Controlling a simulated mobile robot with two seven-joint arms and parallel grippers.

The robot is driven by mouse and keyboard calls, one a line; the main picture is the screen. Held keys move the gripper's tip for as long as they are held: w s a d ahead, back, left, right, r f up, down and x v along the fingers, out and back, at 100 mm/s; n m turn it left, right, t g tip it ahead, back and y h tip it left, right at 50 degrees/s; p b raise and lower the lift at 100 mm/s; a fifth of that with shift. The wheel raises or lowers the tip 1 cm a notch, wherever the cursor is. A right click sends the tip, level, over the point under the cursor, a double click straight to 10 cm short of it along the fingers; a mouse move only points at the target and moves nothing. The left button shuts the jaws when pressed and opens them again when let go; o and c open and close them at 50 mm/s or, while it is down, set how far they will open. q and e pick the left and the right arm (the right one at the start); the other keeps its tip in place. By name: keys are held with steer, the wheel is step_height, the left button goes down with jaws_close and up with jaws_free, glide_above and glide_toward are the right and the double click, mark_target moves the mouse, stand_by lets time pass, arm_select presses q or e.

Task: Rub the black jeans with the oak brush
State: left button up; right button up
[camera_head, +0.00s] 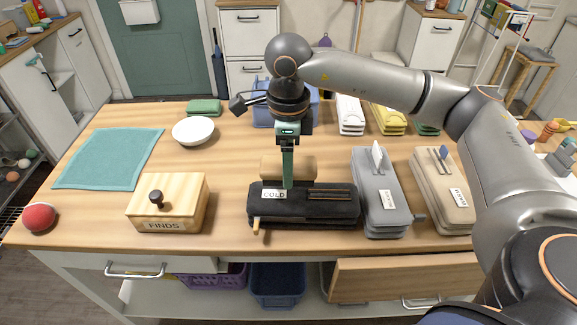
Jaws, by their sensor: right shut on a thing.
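The black jeans (335,214) lie folded on the wooden table, with a white COLD tag on the left part of their top. The oak brush (305,168) shows as a pale wooden block at the far edge of the jeans. My right gripper (288,183) points down, shut on the brush, with one green finger in front of it. The brush's underside is hidden, so I cannot tell whether it touches the jeans. My left gripper is not in view.
A wooden FINDS box (167,206) stands left of the jeans; grey folded clothes (377,205) and beige ones (440,185) lie to the right. A white bowl (193,131), teal cloth (110,158) and red ball (40,217) are further left. A blue bin (262,112) stands behind.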

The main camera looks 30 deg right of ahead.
steer(key=shift+r+p, duration=0.75)
steer(key=shift+r, duration=0.8)
steer(key=shift+s+f, duration=0.1)
